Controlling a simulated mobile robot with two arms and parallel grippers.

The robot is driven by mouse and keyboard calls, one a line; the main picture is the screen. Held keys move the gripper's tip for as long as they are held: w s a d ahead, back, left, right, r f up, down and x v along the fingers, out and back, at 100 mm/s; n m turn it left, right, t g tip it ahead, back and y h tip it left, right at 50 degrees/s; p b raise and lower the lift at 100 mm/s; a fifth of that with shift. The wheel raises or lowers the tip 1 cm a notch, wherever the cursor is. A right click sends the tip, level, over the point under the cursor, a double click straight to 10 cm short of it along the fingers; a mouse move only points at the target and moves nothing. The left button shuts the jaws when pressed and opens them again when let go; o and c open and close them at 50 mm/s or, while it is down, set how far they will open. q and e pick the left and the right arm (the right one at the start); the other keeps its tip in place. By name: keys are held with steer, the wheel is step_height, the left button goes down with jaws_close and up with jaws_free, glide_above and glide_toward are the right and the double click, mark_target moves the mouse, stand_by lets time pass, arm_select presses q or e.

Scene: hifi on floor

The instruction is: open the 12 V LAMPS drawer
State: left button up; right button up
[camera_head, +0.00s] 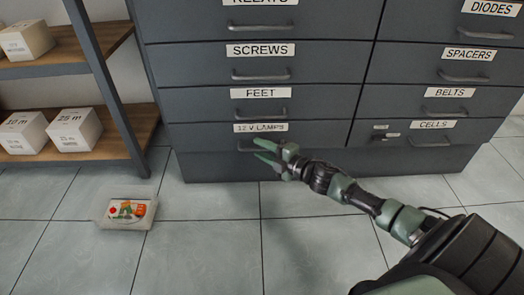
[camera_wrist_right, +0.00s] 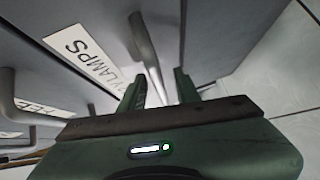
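The 12 V LAMPS drawer (camera_head: 320,131) is the bottom drawer in the left column of the dark grey cabinet. Its front looks flush with the drawers above. Its white label (camera_head: 260,128) shows in the head view, and the label also shows in the right wrist view (camera_wrist_right: 85,55). My right gripper (camera_head: 258,150) is open in front of this drawer, with its green fingers pointing at it. In the right wrist view the grey bar handle (camera_wrist_right: 146,50) lies ahead of the two open fingers (camera_wrist_right: 160,88). I cannot tell whether they touch it. My left gripper is out of view.
The FEET drawer (camera_head: 325,105) is directly above, and the CELLS drawer (camera_head: 470,130) is to the right. A shelf rack (camera_head: 105,75) with white boxes stands at left. A clear box (camera_head: 125,210) with a coloured label lies on the tiled floor. The floor in front is otherwise mostly clear.

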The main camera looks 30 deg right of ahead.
jaws_close()
stand_by(1.4)
